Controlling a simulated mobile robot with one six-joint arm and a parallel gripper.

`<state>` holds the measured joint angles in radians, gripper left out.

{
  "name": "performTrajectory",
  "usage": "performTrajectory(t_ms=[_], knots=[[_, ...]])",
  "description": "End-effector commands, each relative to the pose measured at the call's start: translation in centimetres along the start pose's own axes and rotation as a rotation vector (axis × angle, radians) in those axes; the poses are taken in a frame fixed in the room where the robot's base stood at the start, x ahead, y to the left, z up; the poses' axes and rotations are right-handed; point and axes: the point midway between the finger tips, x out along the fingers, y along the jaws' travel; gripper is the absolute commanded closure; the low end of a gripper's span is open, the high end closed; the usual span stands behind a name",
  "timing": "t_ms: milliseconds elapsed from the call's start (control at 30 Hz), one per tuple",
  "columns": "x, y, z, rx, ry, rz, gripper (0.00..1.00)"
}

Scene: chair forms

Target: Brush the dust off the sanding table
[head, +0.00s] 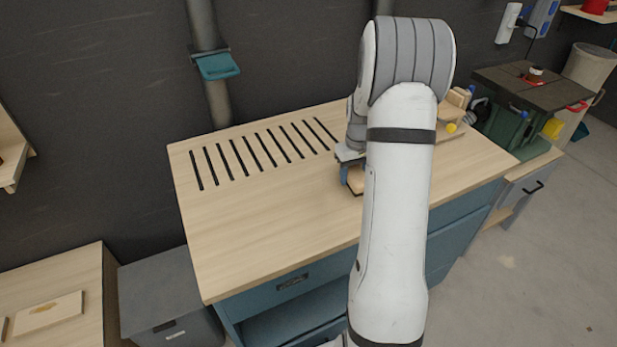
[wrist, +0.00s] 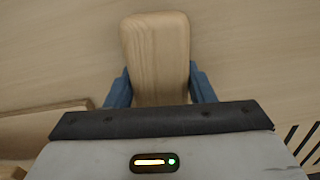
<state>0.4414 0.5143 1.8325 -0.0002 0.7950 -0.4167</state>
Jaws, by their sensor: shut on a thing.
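The sanding table (head: 265,220) has a pale wood top with a row of dark slots (head: 265,152) at its back left and blue drawers below. My gripper (head: 351,174) is low over the right part of the top, partly hidden by my arm. In the wrist view its blue fingers (wrist: 160,90) are shut on the sides of a rounded wooden piece, which looks like the back of a brush (wrist: 157,48). Its underside and any bristles are hidden, and I cannot tell whether it touches the top. I cannot make out dust on the bare wood.
Small wooden pieces (head: 456,98) and a yellow item (head: 451,128) sit at the table's back right. A wooden piece (wrist: 40,125) lies at the left in the wrist view. A grey bin (head: 160,295) stands left of the table. The front left of the top is clear.

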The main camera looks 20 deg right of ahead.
Motion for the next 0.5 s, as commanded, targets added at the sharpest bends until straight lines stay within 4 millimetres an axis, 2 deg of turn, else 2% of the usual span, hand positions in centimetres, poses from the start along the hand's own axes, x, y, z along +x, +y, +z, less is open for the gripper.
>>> performTrajectory(t_ms=[133, 233, 500], knots=[[-0.6, 0.6, -0.1, -0.005, 0.000, 0.000, 0.72], [-3.0, 0.5, -0.2, -0.007, 0.004, 0.002, 0.72], [-5.1, 0.2, -0.3, -0.013, 0.001, 0.001, 0.72]])
